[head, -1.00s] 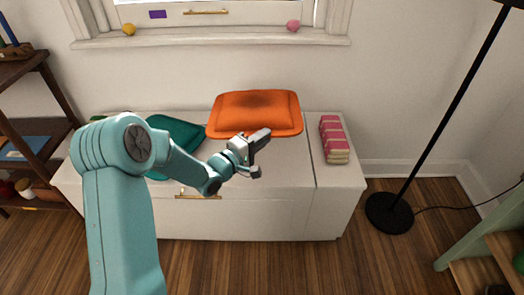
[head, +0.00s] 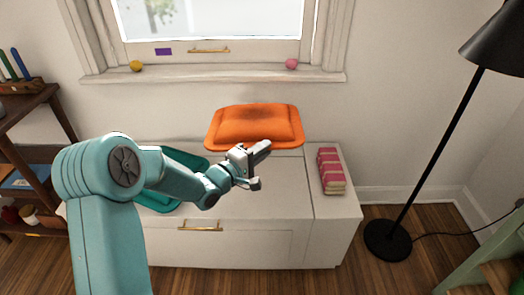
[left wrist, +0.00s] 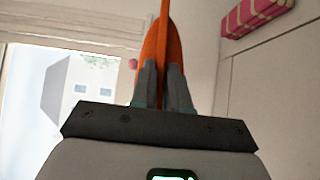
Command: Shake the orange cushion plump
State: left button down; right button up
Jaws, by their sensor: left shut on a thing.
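The orange cushion (head: 255,125) is held up above the white bench (head: 270,215), flat side toward the head camera, with a darker patch at its middle. My left gripper (head: 262,152) is at the cushion's near lower edge. In the left wrist view the two fingers (left wrist: 163,88) are shut on the orange cushion (left wrist: 155,42), which shows edge-on between them. A teal cushion (head: 160,200) lies on the bench, partly hidden behind my left arm. My right gripper is in neither view.
A pink striped stack (head: 331,170) sits on the bench's right end. A black floor lamp (head: 388,238) stands right of the bench. A yellow ball (head: 136,66) and a pink ball (head: 291,63) rest on the window sill. A dark shelf (head: 25,150) stands left.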

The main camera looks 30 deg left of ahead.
pick_arm(q)
notch_tip(320, 180, up, 8)
jog(key=p, duration=0.6)
notch_tip(320, 180, down, 8)
jog(key=b, duration=0.6)
dwell(0.7)
jog(key=shift+b, duration=0.3)
